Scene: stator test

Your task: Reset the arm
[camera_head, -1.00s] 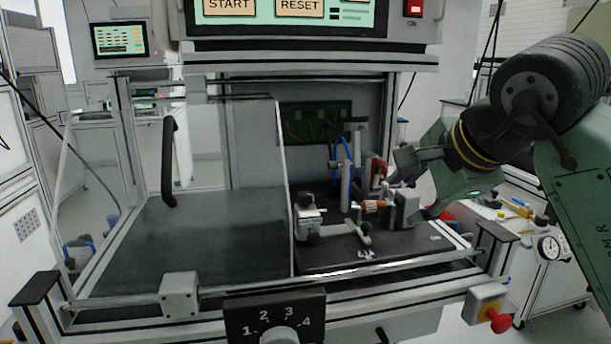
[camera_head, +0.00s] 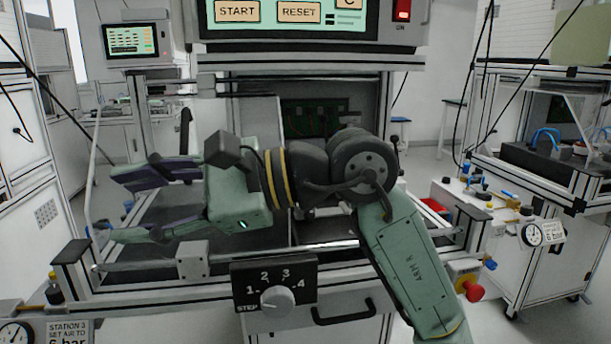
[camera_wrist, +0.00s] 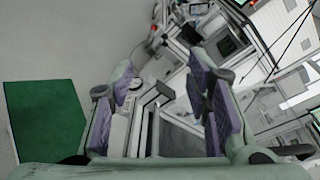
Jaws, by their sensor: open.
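My gripper (camera_head: 143,206) is in front of the test station in the head view, pointing left above the left part of its dark bed. Its purple-padded fingers are spread wide with nothing between them. In the wrist view my gripper (camera_wrist: 165,110) is also open and empty. My arm crosses the middle of the station and hides most of its right side, including the fixture area. The step knob (camera_head: 278,301) is on the front panel with marks 1 to 4. The screen above shows START (camera_head: 237,11) and RESET (camera_head: 299,12) buttons.
A red emergency button (camera_head: 472,289) sits at the station's right front corner. A side bench (camera_head: 510,222) with tools and a gauge (camera_head: 533,234) stands to the right. A small monitor (camera_head: 131,40) is at the back left. In the wrist view a green panel (camera_wrist: 45,118) is at left.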

